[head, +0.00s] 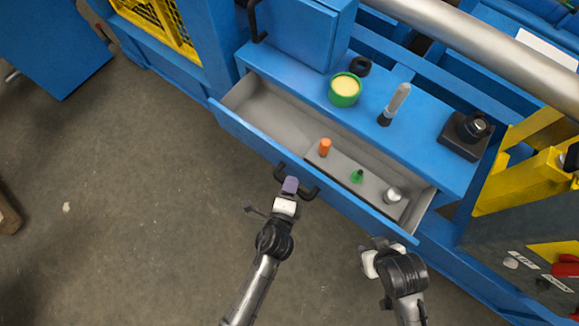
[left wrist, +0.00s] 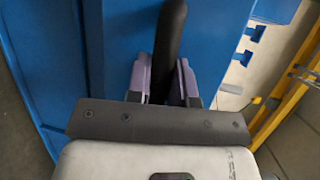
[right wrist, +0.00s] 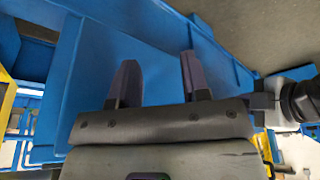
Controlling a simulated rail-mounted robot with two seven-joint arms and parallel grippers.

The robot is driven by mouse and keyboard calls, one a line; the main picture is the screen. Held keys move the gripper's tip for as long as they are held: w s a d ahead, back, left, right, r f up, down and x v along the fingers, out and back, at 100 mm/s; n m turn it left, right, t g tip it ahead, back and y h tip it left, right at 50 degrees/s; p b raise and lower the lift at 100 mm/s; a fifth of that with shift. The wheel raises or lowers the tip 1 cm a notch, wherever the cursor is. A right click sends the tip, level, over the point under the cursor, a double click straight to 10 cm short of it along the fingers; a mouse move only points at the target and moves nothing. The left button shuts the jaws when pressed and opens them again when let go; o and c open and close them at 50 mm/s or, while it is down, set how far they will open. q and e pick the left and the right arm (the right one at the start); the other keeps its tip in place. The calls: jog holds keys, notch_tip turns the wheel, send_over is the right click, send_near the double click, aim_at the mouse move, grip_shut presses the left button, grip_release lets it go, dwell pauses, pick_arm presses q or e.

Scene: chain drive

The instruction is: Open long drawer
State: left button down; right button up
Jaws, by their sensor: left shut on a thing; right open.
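The long drawer (head: 300,165) is blue outside and grey inside, and it stands pulled out from the blue bench. Its dark bar handle (head: 310,193) is on the middle of the front panel. My left gripper (head: 290,186) is at the handle. In the left wrist view my left gripper (left wrist: 164,82) is shut on the handle (left wrist: 171,40), which runs between its fingers. My right gripper (head: 374,248) is in front of the drawer's right end. In the right wrist view my right gripper (right wrist: 158,78) is open and empty, with blue panels beyond it.
In the drawer are an orange piece (head: 325,147), a green piece (head: 357,176) and a silver piece (head: 392,194). On the bench top stand a green tin (head: 345,89), a black ring (head: 360,66) and a clear tube (head: 397,100). The floor (head: 140,230) left of my arms is open.

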pick_arm(q)
jog(key=c, duration=1.4)
grip_release()
jog(key=o, duration=0.4)
jog(key=shift+s+a, duration=0.1)
jog(key=shift+a, duration=0.05)
jog(key=shift+c, duration=0.2)
jog(key=shift+s+r, duration=0.1)
jog(key=shift+s, duration=0.2)
jog(key=p+v, duration=0.2)
jog(key=v, duration=1.1)
jog(key=shift+a, duration=0.1)
